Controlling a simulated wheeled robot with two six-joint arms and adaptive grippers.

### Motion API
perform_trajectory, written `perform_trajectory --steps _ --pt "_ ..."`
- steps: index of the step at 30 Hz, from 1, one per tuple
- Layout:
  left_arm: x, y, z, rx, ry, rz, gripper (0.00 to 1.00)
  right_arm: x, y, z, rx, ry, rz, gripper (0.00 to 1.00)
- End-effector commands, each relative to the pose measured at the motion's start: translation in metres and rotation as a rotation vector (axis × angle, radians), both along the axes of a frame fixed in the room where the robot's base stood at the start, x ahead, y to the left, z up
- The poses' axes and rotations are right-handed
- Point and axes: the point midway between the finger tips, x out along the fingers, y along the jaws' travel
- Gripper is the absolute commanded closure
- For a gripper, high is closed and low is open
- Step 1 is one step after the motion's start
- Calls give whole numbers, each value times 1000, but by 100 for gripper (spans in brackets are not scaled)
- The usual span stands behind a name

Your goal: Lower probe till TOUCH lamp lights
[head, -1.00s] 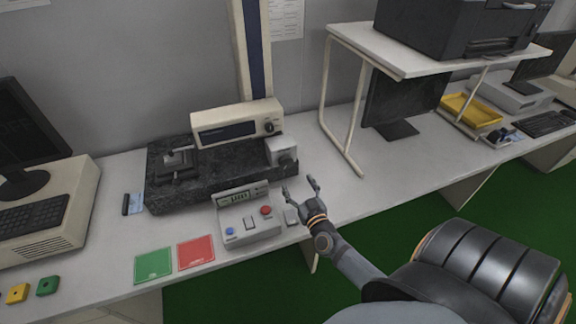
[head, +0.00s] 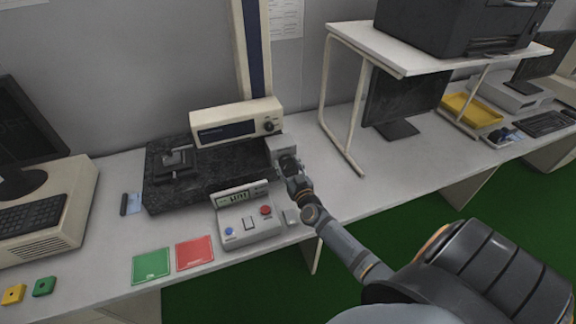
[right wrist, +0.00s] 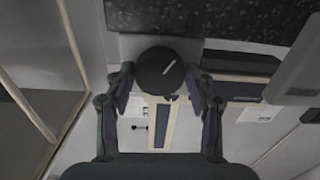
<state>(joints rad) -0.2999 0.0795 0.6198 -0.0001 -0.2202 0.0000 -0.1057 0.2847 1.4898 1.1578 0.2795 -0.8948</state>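A black knob with a white line (right wrist: 160,72) sits on a pale box (head: 280,146) at the right end of the dark granite base (head: 215,187). My right gripper (head: 289,162) is at this knob. In the right wrist view, its two fingers (right wrist: 160,88) stand apart on either side of the knob, with narrow gaps seeming to remain. In the head view, the gripper hides the knob. The cream measuring head (head: 236,121) on the column (head: 251,45) stands over the base. A dark fixture (head: 174,164) sits on the base. I cannot make out the probe tip or a TOUCH lamp. My left gripper is out of view.
A grey control box (head: 249,229) with a display, a blue button and a red button stands in front of the base. Green (head: 151,264) and red (head: 195,253) mats lie to its left. A white raised shelf (head: 385,48) stands to the right.

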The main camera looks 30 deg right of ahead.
Motion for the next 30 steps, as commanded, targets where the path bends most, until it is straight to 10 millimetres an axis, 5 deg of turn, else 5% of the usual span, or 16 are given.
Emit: perform_trajectory --steps 7,17,30 --pt "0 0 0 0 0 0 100 0 0 0 0 0 0 82" --pt "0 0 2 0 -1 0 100 0 0 0 57 -14 0 82" --pt "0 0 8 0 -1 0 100 0 0 1 400 -96 0 82"
